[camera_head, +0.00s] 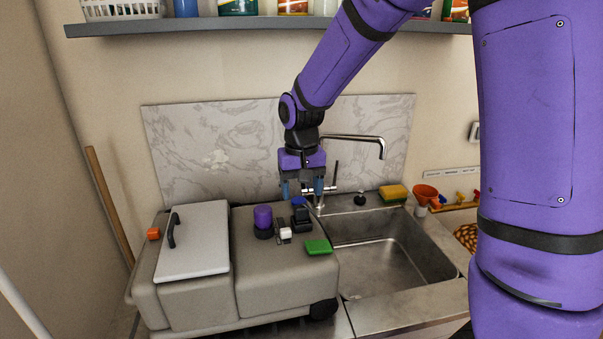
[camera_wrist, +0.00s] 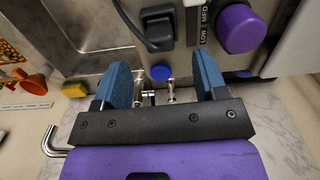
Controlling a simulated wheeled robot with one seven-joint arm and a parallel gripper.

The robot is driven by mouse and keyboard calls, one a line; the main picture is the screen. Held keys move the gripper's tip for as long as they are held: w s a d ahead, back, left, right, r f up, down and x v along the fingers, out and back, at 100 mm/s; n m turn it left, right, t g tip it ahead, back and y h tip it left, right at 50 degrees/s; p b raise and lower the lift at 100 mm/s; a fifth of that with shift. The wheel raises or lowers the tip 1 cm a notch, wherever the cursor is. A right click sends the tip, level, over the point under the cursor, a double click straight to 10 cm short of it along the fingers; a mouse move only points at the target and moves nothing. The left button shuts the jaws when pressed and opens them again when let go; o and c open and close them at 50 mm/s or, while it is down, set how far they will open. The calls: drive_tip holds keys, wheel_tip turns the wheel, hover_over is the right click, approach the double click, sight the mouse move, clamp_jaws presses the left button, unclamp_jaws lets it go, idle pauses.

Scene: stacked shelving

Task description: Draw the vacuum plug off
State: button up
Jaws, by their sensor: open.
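The grey machine (camera_head: 258,271) stands on the counter left of the sink. On its top rear right corner sits a small round blue cap (camera_head: 299,201), just behind a black block-shaped fitting (camera_head: 300,218). No part is labelled as the vacuum plug, so I cannot tell which of these it is. My gripper (camera_head: 302,190) points down above the blue cap, open and empty. In the wrist view the blue cap (camera_wrist: 161,71) shows between the two blue fingers, apart from both. The black fitting (camera_wrist: 158,27) lies beyond them.
A purple knob (camera_head: 263,217), a white-tipped lever (camera_head: 285,234) and a green piece (camera_head: 318,247) are close by on the machine. The tap (camera_head: 352,138) rises behind my gripper. The sink (camera_head: 385,258) on the right is empty; a yellow sponge (camera_head: 392,193) lies behind it.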

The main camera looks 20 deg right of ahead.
sight(302, 206)
drive_tip(key=shift+f, duration=2.8)
drive_tip(key=c, duration=1)
drive_tip(key=shift+r, duration=0.75)
drive_tip(key=shift+r, duration=0.95)
